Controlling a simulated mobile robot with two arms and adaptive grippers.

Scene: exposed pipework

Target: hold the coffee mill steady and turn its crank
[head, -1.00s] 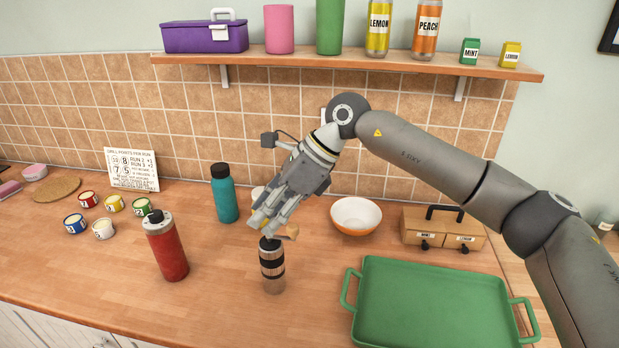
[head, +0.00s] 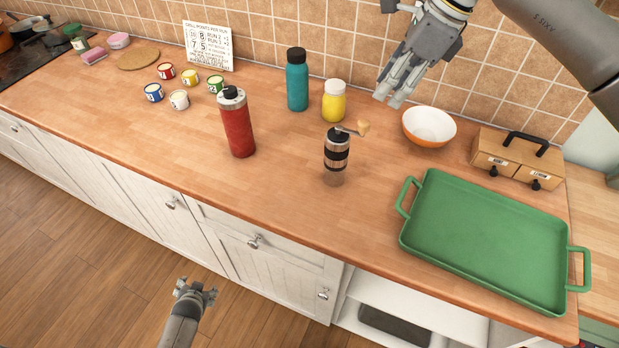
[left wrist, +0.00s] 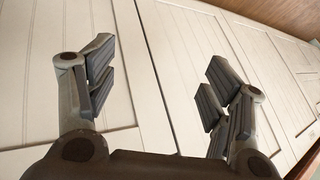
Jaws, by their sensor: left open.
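The coffee mill (head: 335,172) stands upright on the wooden counter, steel with dark bands. Its crank (head: 349,130) points right and ends in a wooden knob (head: 363,127). My right gripper (head: 390,97) hangs in the air to the upper right of the mill, clear of it, fingers pointing down. Whether its fingers are parted is hard to tell. My left gripper (head: 196,287) is low in front of the cabinets, below the counter and far from the mill. In the left wrist view the left gripper (left wrist: 165,85) is open and empty, facing white cabinet doors.
A red bottle (head: 237,125) stands left of the mill. A teal bottle (head: 297,82) and a yellow jar (head: 334,102) are behind it. A bowl (head: 428,128) and a green tray (head: 485,238) lie to the right. The counter in front of the mill is clear.

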